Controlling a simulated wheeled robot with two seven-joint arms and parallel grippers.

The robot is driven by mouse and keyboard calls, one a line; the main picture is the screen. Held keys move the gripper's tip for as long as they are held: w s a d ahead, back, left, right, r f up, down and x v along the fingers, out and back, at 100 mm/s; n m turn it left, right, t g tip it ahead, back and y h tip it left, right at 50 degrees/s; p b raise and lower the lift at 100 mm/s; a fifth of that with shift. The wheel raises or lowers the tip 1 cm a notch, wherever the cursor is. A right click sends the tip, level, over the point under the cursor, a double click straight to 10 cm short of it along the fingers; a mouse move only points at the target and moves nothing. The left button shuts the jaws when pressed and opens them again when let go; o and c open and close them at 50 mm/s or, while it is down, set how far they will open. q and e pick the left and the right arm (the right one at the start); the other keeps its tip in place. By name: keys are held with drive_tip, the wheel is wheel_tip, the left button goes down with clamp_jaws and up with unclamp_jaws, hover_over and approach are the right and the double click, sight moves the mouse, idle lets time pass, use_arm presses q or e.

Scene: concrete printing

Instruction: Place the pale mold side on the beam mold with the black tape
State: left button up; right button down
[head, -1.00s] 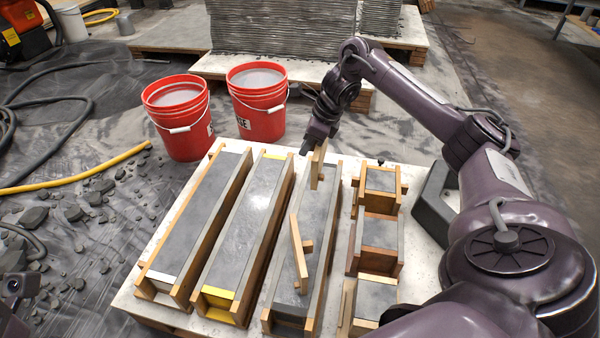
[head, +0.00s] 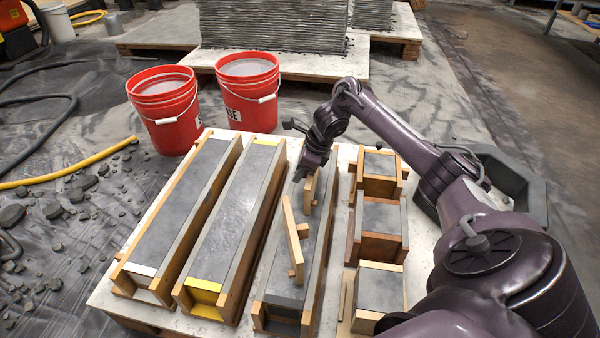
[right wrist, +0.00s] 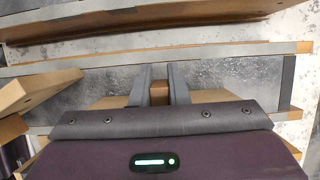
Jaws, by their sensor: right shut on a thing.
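The beam mold with black tape (head: 317,240) is the third long mold from the left, filled with grey concrete. The black tape (right wrist: 288,82) shows as a dark strip across its end in the right wrist view. My right gripper (head: 304,176) is shut on the brown cleat (right wrist: 159,92) of a wooden mold side (head: 310,191), above the far half of this mold. Whether it touches the mold I cannot tell. My left gripper does not show clearly.
Long molds with white tape (head: 140,269) and yellow tape (head: 207,286) stand to the left. Several short box molds (head: 379,218) stand close on the right. Two red buckets (head: 168,115) (head: 250,90) stand behind. The pallet (head: 108,290) has little bare room.

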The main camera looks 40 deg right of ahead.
drive_tip(key=shift+r, duration=0.1)
drive_tip(key=shift+f, duration=0.2)
drive_tip(key=c, duration=1.4)
unclamp_jaws()
drive_tip(key=shift+r, duration=0.15)
